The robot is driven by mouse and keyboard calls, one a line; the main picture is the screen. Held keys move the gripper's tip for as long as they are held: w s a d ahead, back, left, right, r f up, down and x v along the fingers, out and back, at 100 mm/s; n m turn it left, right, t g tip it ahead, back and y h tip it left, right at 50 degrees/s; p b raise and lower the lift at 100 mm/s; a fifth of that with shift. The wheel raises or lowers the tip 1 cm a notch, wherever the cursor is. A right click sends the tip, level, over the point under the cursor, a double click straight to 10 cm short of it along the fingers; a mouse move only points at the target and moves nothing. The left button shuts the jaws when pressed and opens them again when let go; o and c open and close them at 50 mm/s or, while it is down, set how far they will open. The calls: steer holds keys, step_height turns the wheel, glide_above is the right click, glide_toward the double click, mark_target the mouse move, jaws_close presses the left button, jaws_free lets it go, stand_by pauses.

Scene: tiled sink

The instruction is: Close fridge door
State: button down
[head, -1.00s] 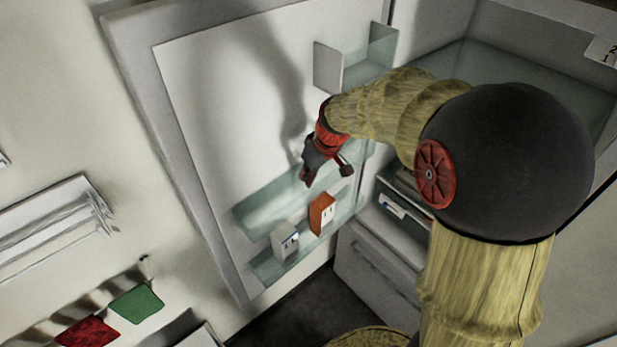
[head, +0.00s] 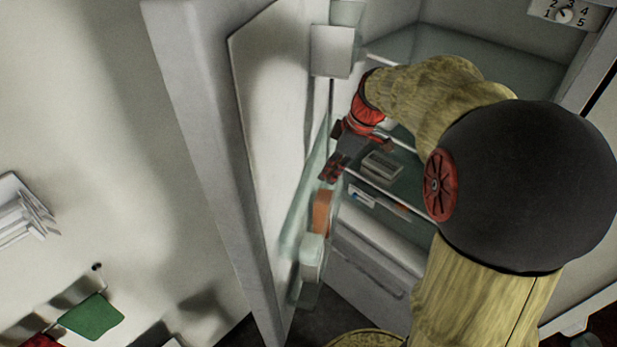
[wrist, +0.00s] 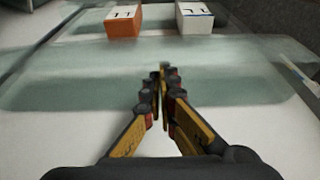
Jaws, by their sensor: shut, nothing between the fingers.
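The fridge door (head: 265,140) stands partly open left of the fridge compartment in the head view, its inner side turned toward the compartment. Its lower clear bin holds an orange carton (head: 321,212) and a white carton (head: 311,257). The orange carton (wrist: 124,21) and white carton (wrist: 194,19) also show at the top of the wrist view. My gripper (head: 334,170) is between the door's inner side and the fridge shelves, above the cartons. Its fingers (wrist: 163,72) are together and empty, over or against the clear bin. I cannot tell whether they touch it.
Inside the fridge, glass shelves hold a small grey box (head: 382,165) and a flat package (head: 378,201), above a white drawer (head: 370,262). A numbered dial (head: 565,15) is at top right.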

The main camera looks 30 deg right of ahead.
steer(key=s+d+n+b, duration=0.1)
steer(key=s+d, duration=0.3)
steer(key=d, duration=0.7)
steer(key=shift+s+d+n+y, duration=0.15)
steer(key=shift+d+n+y, duration=0.15)
steer(key=shift+n, duration=0.3)
steer(key=shift+a, duration=0.1)
